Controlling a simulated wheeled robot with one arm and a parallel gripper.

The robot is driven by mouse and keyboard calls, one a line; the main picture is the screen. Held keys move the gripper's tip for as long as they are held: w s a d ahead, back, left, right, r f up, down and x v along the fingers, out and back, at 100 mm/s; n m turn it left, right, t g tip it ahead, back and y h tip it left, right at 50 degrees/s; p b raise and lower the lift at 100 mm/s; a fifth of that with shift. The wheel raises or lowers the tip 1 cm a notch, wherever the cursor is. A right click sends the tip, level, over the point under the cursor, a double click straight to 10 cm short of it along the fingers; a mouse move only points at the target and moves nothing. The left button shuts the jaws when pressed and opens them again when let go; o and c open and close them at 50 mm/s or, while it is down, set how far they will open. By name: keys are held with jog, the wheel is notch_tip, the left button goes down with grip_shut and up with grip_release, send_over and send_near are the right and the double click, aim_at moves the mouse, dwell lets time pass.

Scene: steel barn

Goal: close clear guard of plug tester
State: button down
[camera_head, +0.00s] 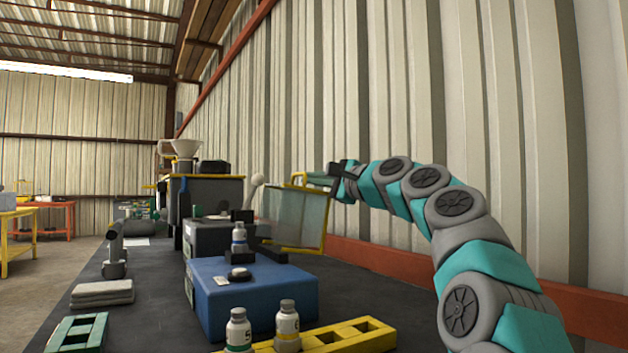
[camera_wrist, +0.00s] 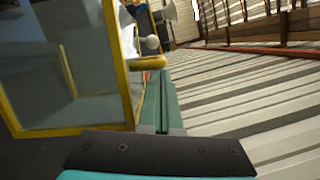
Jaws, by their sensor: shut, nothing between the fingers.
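The plug tester shows in the head view as a blue base (camera_head: 262,305) with a dark grey housing (camera_head: 205,238) behind it. The clear guard (camera_head: 292,218), a see-through panel in a yellow frame, stands out at the tester's right side, swung open. In the wrist view the guard (camera_wrist: 75,60) fills the left. My gripper (camera_head: 313,179) is shut and empty at the guard's upper right edge. Its green fingers (camera_wrist: 157,78) run alongside the yellow frame; whether they touch it I cannot tell.
A white-knobbed lever (camera_head: 257,181) rises behind the tester. Folded grey cloths (camera_head: 103,293) and a green tray (camera_head: 77,332) lie left. The corrugated wall (camera_head: 400,120) is close on the right.

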aim_at(276, 185)
jog(key=shift+r, duration=0.1)
jog(key=shift+s+a+r+n+g+p, duration=0.15)
jog(key=shift+s+a+r+n+p, duration=0.2)
jog(key=shift+a+n, duration=0.2)
jog(key=shift+s+a+r+n+g+p, duration=0.15)
jog(key=shift+s+a+r+n+p, duration=0.1)
jog(key=shift+s+a+n, duration=0.2)
jog(key=s+a+n, duration=0.1)
jog(key=s+a+r+n+p, duration=0.1)
jog(key=a, duration=0.1)
jog(key=s+a+n, duration=0.1)
jog(key=a+n, duration=0.1)
jog(key=shift+s+r+g+h, duration=0.15)
jog(key=shift+g+h, duration=0.15)
jog(key=shift+h, duration=0.1)
jog(key=shift+s+a+f+n+h+b, duration=0.65)
jog(key=shift+s+a+f+n+b, duration=0.7)
jog(key=shift+a+f+n, duration=0.75)
jog(key=shift+s+a+f+n+h+b, duration=0.8)
jog(key=shift+s+a+f+n, duration=1)
jog(key=shift+a, duration=0.55)
jog(key=shift+s+a+f+n+h+b, duration=0.55)
jog(key=shift+s+a+f+n+b, duration=0.75)
jog(key=shift+a+f+n, duration=0.7)
jog(key=shift+a+r, duration=0.2)
